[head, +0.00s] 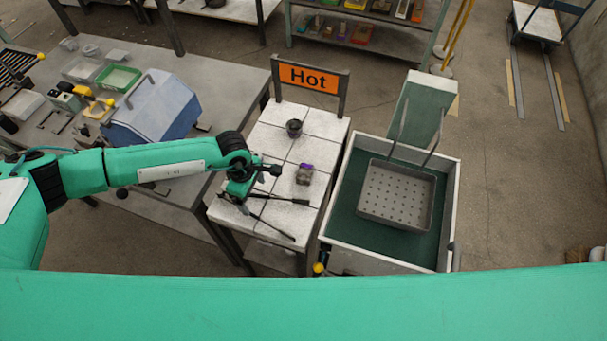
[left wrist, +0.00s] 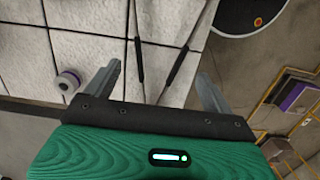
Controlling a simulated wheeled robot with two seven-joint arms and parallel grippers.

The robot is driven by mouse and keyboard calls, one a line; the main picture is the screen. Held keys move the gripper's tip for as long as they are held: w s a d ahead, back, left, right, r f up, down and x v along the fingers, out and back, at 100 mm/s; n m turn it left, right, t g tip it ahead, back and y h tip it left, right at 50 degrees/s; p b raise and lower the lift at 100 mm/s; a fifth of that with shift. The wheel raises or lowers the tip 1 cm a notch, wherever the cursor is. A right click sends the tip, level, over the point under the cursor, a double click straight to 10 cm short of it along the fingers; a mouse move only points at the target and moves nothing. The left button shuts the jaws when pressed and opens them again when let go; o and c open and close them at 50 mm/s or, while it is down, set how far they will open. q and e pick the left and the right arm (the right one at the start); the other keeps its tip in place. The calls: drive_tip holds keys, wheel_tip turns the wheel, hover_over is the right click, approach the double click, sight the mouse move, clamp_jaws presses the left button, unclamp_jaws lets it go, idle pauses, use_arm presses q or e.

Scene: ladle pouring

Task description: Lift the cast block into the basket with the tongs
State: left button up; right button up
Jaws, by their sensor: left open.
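The tongs (head: 272,228) lie on the white tiled table, their two long thin arms spread apart. In the left wrist view the dark grips of the tongs (left wrist: 138,60) show beyond and between my fingers. My left gripper (head: 241,190) is above the table's left side, near the tongs. Its fingers (left wrist: 160,85) are apart with nothing held between them. The cast block (head: 304,174), small and grey with a purple top, sits on the tiles right of my gripper. The perforated metal basket (head: 397,195) stands in the green-lined tank to the right. My right gripper is not in view.
A dark cup (head: 294,128) stands farther back on the tiled table (head: 265,140), in front of an orange "Hot" sign (head: 308,77). The tank's pale rim (head: 453,195) surrounds the basket. A grey bench (head: 195,75) with a blue box (head: 152,106) stands left.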

sight(260, 209)
use_arm(q)
drive_tip(key=f+b, duration=0.2)
drive_tip(key=f, duration=0.1)
drive_tip(key=f+b, duration=0.1)
drive_tip(key=f, duration=0.1)
drive_tip(key=shift+d, duration=0.25)
drive_tip(key=shift+f+b, duration=0.65)
drive_tip(key=shift+b, duration=0.25)
drive_tip(key=shift+d, duration=0.1)
drive_tip(key=shift+s, duration=0.1)
drive_tip(key=c, duration=0.7)
wheel_tip(260, 209, up, 12)
drive_tip(key=p, duration=0.5)
